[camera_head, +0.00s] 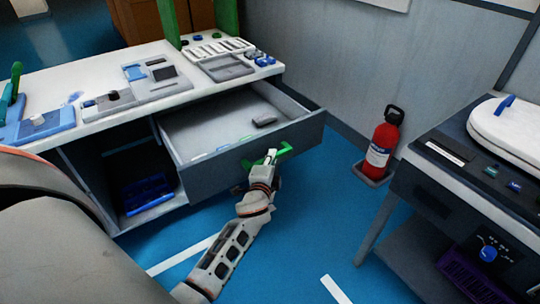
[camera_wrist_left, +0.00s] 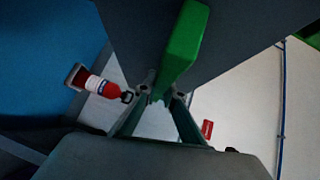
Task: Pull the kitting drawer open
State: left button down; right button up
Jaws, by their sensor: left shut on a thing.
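The kitting drawer (camera_head: 218,165) stands well out from under the white-topped bench in the head view. Its grey inside shows, with a dark small item (camera_head: 264,122) and several small pieces lying in it. A green handle (camera_head: 284,149) is fixed on the dark drawer front; it also shows in the left wrist view (camera_wrist_left: 186,42). My left gripper (camera_head: 268,160) is at the handle and shut on it; in the left wrist view its fingers (camera_wrist_left: 158,98) meet at the green bar. My right gripper is not in view.
A red fire extinguisher (camera_head: 381,146) stands on the floor right of the drawer. Blue floor is clear in front of the drawer. A blue bin (camera_head: 146,193) sits in the bench's lower shelf.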

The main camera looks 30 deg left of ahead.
pick_arm(q)
jog(key=shift+s+d, duration=0.2)
jog(key=shift+d, duration=0.15)
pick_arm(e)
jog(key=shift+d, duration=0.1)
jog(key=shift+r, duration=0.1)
pick_arm(q)
jog(key=c, duration=2.1)
grip_release()
jog(key=shift+c, duration=0.2)
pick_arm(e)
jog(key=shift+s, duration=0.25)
pick_arm(q)
jog(key=v, duration=1.2)
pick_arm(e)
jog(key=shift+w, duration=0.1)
